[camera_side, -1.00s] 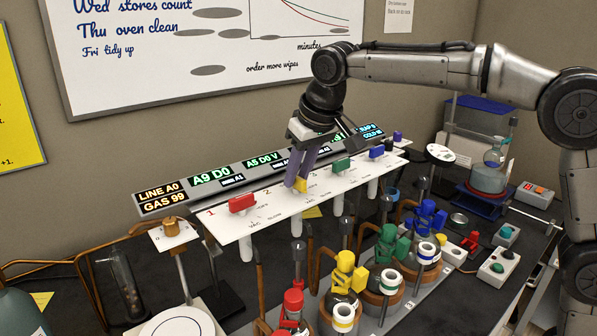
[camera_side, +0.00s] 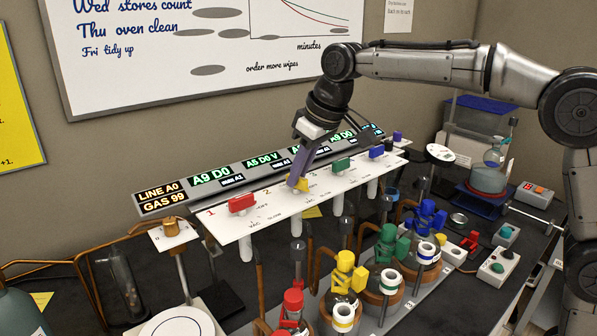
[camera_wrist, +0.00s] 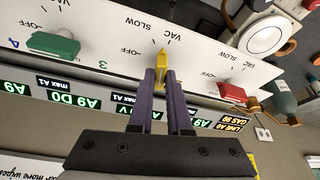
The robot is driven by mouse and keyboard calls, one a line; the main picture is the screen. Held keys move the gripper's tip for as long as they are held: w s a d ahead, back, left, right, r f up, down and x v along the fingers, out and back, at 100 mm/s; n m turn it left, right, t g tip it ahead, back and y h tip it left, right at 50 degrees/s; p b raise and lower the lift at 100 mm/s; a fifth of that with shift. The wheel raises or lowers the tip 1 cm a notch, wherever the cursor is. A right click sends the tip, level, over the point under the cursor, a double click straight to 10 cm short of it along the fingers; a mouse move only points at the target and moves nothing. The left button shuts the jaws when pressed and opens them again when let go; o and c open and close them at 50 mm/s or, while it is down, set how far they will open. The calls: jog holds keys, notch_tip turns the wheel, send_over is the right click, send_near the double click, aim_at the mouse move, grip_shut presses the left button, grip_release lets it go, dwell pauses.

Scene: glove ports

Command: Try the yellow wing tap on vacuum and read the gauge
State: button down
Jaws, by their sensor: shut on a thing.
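The yellow wing tap (camera_side: 297,184) is on the long white panel (camera_side: 262,218), between the red and green taps. My gripper (camera_side: 296,177) comes down on it from above, and its purple fingers are shut on the tap. In the wrist view the yellow tap (camera_wrist: 161,61) shows between the fingertips. Its pointed end faces the printed VAC and SLOW marks, away from OFF; I cannot tell exactly which mark it meets. The lit displays (camera_side: 210,178) behind the panel read LINE A0, GAS 99, A9 D0 and A5 D0 V. My fingers partly cover some displays in the wrist view.
The red tap (camera_side: 242,203), green tap (camera_side: 342,165) and blue tap (camera_side: 377,151) flank the yellow one on the panel. Flasks with coloured clips (camera_side: 345,274) stand below and in front. A whiteboard (camera_side: 120,60) hangs behind.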

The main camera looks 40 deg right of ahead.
jog(key=n+y, duration=0.1)
jog(key=n, duration=0.2)
jog(key=n+g+y, duration=0.1)
jog(key=n, duration=0.3)
jog(key=shift+w+d+g, duration=0.15)
jog(key=shift+d+g, duration=0.05)
jog(key=shift+g, duration=0.1)
jog(key=n+g+y, duration=0.1)
jog(key=n, duration=0.3)
jog(key=shift+w+n, duration=0.1)
jog(key=shift+n, duration=0.2)
jog(key=shift+n+g, duration=0.8)
jog(key=shift+n, duration=0.7)
jog(key=shift+r, duration=0.1)
jog(key=c, duration=0.9)
grip_release()
jog(key=shift+o, duration=0.2)
